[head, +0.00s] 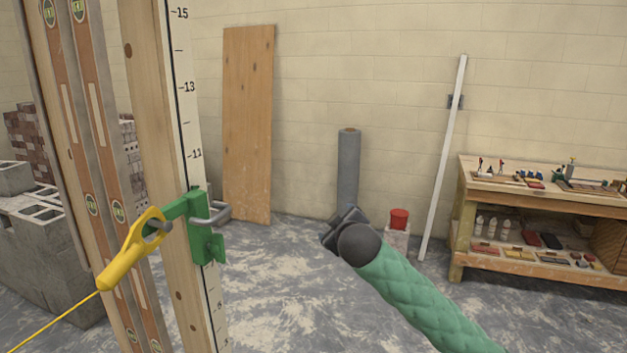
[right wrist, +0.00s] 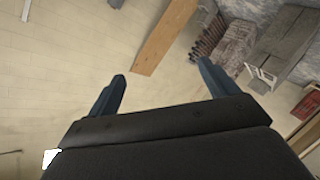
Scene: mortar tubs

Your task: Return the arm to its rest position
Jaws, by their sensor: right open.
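My right arm, in a green quilted sleeve, comes in from the lower right of the head view. Its dark right gripper (head: 343,220) is at the middle of the picture, pointing away from me and partly hidden behind the round black wrist. In the right wrist view the two blue-grey fingers of the right gripper (right wrist: 161,71) stand wide apart with nothing between them. The gripper appears in open air, with the wall and floor beyond it. My left gripper is not in view.
A marked wooden post (head: 165,120) stands close at left, bearing a green bracket (head: 203,235) with a yellow line holder (head: 130,250). Concrete blocks (head: 45,240) lie behind it. A plywood board (head: 247,120) leans on the wall. A workbench (head: 545,195) stands right.

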